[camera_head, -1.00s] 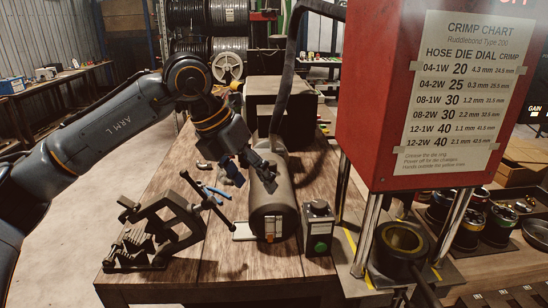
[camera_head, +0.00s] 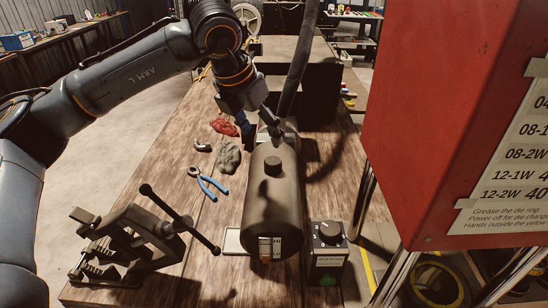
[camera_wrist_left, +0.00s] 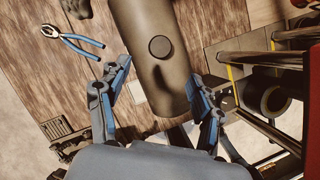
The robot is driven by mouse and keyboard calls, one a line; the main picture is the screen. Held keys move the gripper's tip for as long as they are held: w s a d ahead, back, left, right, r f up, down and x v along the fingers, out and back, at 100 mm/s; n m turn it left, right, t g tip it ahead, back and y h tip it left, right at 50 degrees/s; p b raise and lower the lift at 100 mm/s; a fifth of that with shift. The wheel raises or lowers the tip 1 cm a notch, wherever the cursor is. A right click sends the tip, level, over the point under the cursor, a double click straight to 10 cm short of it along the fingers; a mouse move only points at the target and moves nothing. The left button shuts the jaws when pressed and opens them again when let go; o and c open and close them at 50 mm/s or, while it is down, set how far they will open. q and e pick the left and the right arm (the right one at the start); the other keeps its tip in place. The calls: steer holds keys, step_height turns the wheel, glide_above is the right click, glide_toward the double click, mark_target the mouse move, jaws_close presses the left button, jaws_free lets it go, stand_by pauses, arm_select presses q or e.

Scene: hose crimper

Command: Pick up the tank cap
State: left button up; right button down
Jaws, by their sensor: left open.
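The tank cap (camera_head: 272,163) is a small dark round knob on top of a dark grey cylindrical tank (camera_head: 272,200) lying on the wooden table. My left gripper (camera_head: 262,126) is beyond the cap, near the tank's far end, with nothing visible in it. The left wrist view shows the cap (camera_wrist_left: 160,46) seated on the tank, apart from both fingers. The spread blue and black fingers of my left gripper (camera_wrist_left: 160,85) show below the cap in that picture, one on each side of the tank. My right gripper is not in view.
Blue-handled pliers (camera_head: 208,184), a grey cloth (camera_head: 228,156) and a red cloth (camera_head: 224,127) lie left of the tank. A black vise (camera_head: 135,240) stands front left. A control box (camera_head: 328,250) stands at front right, near the large red crimper (camera_head: 440,120).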

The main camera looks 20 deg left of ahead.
mark_target(272, 161)
arm_select(q)
steer(key=p+x, duration=0.2)
steer(key=x, duration=0.4)
steer(key=shift+w+f, duration=0.1)
steer(key=shift+f, duration=0.05)
steer(key=p+x, duration=0.1)
steer(key=x, duration=0.2)
steer(key=shift+f+p, duration=0.2)
steer(key=shift+p, duration=0.1)
steer(key=shift+f, duration=0.2)
steer(key=c, duration=1)
steer(key=shift+c, duration=0.3)
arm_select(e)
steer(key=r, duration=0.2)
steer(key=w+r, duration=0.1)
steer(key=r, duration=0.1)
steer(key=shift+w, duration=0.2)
